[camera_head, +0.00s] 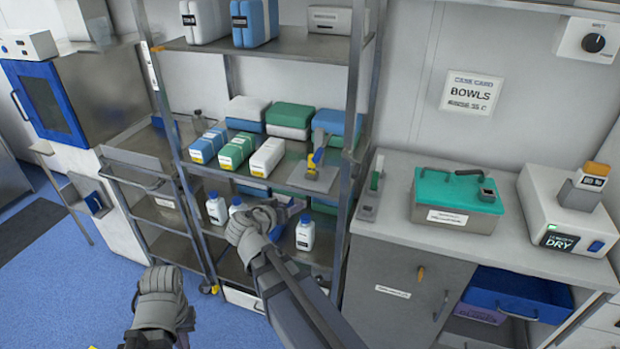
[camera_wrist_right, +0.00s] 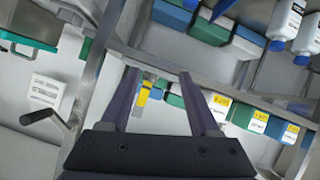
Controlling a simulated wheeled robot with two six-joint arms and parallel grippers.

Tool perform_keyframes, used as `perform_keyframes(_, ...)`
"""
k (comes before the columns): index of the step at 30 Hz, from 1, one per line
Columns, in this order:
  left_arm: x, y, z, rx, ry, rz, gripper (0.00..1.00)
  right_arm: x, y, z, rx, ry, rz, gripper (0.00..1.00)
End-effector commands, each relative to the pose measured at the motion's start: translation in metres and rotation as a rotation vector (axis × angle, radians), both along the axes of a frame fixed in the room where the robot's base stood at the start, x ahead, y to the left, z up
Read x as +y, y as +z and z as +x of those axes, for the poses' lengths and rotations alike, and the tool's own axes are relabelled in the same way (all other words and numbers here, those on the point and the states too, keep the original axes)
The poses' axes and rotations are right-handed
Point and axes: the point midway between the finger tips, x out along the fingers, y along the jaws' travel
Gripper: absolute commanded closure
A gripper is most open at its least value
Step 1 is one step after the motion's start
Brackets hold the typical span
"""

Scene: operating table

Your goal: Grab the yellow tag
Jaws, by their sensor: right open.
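A small yellow tag (camera_head: 311,161) shows on an upright grey-and-blue holder with a flat grey base, on the middle shelf of the rack. In the right wrist view the yellow tag (camera_wrist_right: 143,97) appears between my two fingers, beyond their tips and apart from them. My right gripper (camera_head: 287,211) is open and empty, in front of the rack and below the shelf with the tag; its fingers (camera_wrist_right: 160,75) show in the wrist view. My left gripper (camera_head: 160,300) is low at the left, away from the tag; its jaws are not clear.
The metal rack (camera_head: 358,90) has upright posts and shelf edges near my right gripper. Boxes (camera_head: 267,157) stand left of the tag and white bottles (camera_head: 305,233) below. A counter (camera_head: 385,215) at the right bears a green-lidded box (camera_head: 455,197). Blue floor is open at the left.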

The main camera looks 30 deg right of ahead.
Motion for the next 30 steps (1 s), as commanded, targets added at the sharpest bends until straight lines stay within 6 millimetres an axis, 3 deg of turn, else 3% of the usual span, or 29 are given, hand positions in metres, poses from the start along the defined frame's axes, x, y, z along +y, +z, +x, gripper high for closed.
perform_keyframes(1, 0.0, -0.024, 0.0, 0.0, 0.0, 0.0, 1.0, -0.019, -0.008, 0.01, -0.086, -0.023, -0.035, 0.38)
perform_keyframes(3, 0.0, -0.04, 0.0, 0.0, 0.0, 0.0, 1.0, -0.04, 0.001, 0.023, -0.22, -0.037, -0.086, 0.38)
perform_keyframes(9, 0.0, -0.066, 0.0, 0.0, 0.0, 0.0, 1.0, -0.074, 0.023, 0.045, -0.466, -0.008, -0.172, 0.38)
perform_keyframes(16, 0.0, -0.07, 0.0, 0.0, 0.0, 0.0, 1.0, -0.081, 0.033, 0.05, -0.535, 0.016, -0.191, 0.38)
perform_keyframes(30, 0.0, -0.069, 0.0, 0.0, 0.0, 0.0, 1.0, -0.101, 0.033, 0.068, -0.533, 0.015, -0.19, 0.38)
